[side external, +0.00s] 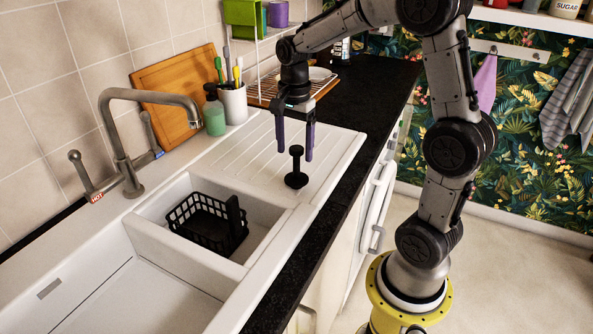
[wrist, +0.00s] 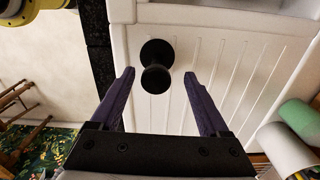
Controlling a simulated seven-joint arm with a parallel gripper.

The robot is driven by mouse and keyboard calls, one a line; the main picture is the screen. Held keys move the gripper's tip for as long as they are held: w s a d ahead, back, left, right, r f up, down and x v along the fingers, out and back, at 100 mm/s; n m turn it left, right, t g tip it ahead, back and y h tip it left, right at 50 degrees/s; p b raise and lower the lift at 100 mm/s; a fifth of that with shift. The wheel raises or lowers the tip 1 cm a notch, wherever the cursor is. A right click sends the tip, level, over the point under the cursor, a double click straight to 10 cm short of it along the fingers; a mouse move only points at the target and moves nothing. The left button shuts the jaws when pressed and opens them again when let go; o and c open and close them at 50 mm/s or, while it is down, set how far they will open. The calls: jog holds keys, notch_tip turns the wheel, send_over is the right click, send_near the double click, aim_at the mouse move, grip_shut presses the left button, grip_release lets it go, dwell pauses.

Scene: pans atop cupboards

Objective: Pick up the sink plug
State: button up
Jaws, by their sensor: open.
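The black sink plug (side external: 296,172) stands upright on the white ridged drainboard (side external: 325,150), with its round base down and its knob on top. In the wrist view the plug (wrist: 156,66) is seen from above, just beyond the fingertips and roughly midway between them. My gripper (side external: 295,157) is open, with its two purple fingers pointing down around the height of the plug's knob. In the wrist view the gripper (wrist: 158,78) is empty.
Left of the plug, a black basket (side external: 207,224) sits in the small sink basin. A tall faucet (side external: 125,140), a green bottle (side external: 214,115) and a white cup of brushes (side external: 233,103) stand along the wall. A dish rack (side external: 300,85) is behind. The drainboard around the plug is clear.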

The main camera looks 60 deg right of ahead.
aim_at(296, 178)
jog(key=shift+s+f, duration=0.15)
jog(key=shift+f, duration=1.2)
jog(key=shift+s+f, duration=0.1)
jog(key=shift+f, duration=1.2)
grip_shut()
